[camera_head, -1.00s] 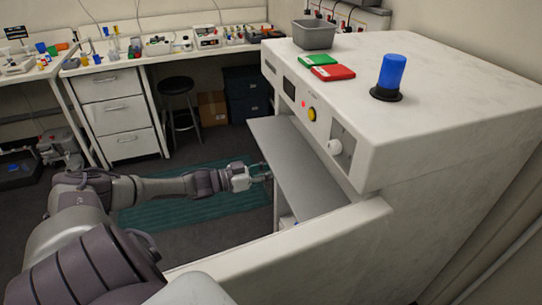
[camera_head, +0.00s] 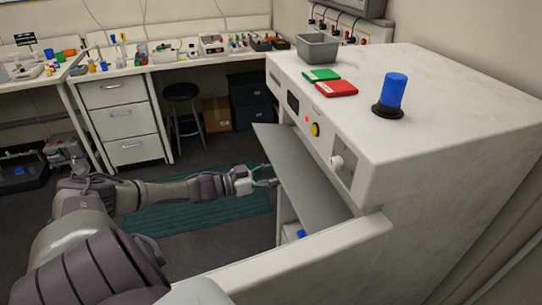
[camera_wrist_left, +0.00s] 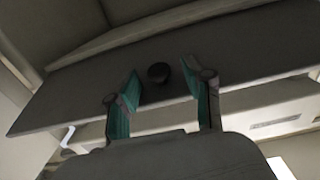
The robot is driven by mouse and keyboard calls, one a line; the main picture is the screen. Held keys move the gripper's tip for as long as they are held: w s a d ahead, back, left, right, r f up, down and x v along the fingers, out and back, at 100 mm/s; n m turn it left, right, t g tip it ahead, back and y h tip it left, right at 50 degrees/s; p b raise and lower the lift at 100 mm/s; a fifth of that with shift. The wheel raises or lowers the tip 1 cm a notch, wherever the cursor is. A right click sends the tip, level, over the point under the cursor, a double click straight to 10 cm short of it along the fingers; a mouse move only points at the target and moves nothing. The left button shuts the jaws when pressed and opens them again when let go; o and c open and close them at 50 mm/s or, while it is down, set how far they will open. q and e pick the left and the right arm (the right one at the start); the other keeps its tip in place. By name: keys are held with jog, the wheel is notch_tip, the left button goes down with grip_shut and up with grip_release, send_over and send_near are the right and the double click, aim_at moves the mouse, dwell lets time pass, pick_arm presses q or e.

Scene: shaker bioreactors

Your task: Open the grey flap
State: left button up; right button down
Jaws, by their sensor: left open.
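The grey flap (camera_head: 300,175) is a flat panel on the front of the large white machine (camera_head: 435,150). In the head view it stands out from the front at a slant, with an open gap below it. In the left wrist view the flap (camera_wrist_left: 85,88) spans the picture and bears a dark round knob (camera_wrist_left: 158,73). My left gripper (camera_head: 272,177) is at the flap's outer side. Its teal-padded fingers (camera_wrist_left: 158,85) are open, one on each side of the knob in the picture; I cannot tell whether they touch it. My right gripper is not in view.
A white panel (camera_head: 300,258) juts out in front of the machine's near side. A blue item (camera_head: 301,233) shows below the flap. A blue beacon (camera_head: 393,92), red box (camera_head: 336,88), green box (camera_head: 321,75) and grey bin (camera_head: 317,46) are on top. A stool (camera_head: 182,92) stands behind.

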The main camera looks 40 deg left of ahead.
pick_arm(q)
jog(key=v, duration=1.2)
dwell(0.5)
